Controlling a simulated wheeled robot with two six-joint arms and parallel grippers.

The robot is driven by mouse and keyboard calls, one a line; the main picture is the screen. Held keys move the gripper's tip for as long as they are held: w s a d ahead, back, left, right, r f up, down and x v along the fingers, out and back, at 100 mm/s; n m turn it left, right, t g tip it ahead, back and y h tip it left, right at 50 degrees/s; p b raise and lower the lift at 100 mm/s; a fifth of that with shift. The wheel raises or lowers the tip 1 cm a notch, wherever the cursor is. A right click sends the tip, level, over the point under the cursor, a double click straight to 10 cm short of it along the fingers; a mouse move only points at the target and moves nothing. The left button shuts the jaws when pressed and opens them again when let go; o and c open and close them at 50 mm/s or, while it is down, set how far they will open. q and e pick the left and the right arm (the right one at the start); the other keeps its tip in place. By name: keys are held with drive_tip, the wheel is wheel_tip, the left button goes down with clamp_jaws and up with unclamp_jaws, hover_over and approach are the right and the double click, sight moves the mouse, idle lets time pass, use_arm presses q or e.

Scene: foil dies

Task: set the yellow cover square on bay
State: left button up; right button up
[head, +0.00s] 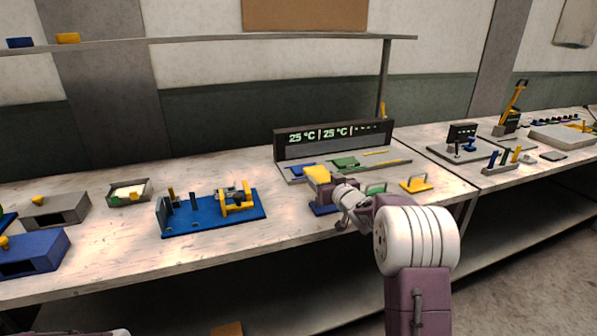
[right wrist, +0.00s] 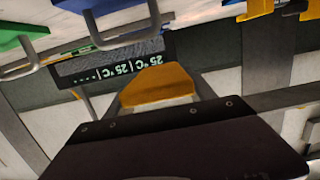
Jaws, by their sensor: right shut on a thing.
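My right gripper (head: 324,188) is shut on a yellow block-like piece (head: 316,175), which I take to be the yellow cover. In the right wrist view the piece (right wrist: 157,84) sits at the fingertips, pale on its near face. It is above the front of the bench, and its underside is hidden. The bay unit (head: 400,163) with a temperature display (head: 333,136) stands behind it, with blue and green panels in its tray. A yellow handled plate (head: 416,184) lies to the right of the gripper. My left gripper is out of view.
A green handled plate (head: 376,189) and a blue handled one (head: 322,209) are close around the gripper. A blue fixture with a yellow clamp (head: 237,198) stands to the left. Bare bench (head: 288,212) lies between fixture and gripper.

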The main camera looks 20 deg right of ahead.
drive_tip(key=b, duration=0.3)
hover_over(288, 211)
wheel_tip(288, 211, down, 7)
drive_tip(key=shift+s+d+r, duration=0.1)
drive_tip(key=shift+r, duration=0.05)
wheel_tip(288, 211, down, 3)
drive_tip(key=shift+r+b, duration=0.2)
drive_tip(key=shift+b, duration=0.15)
drive_tip(key=shift+f, duration=0.5)
drive_tip(key=shift+f+b, duration=0.25)
drive_tip(key=shift+b, duration=0.1)
drive_tip(key=o, duration=1.4)
drive_tip(key=shift+r, duration=0.1)
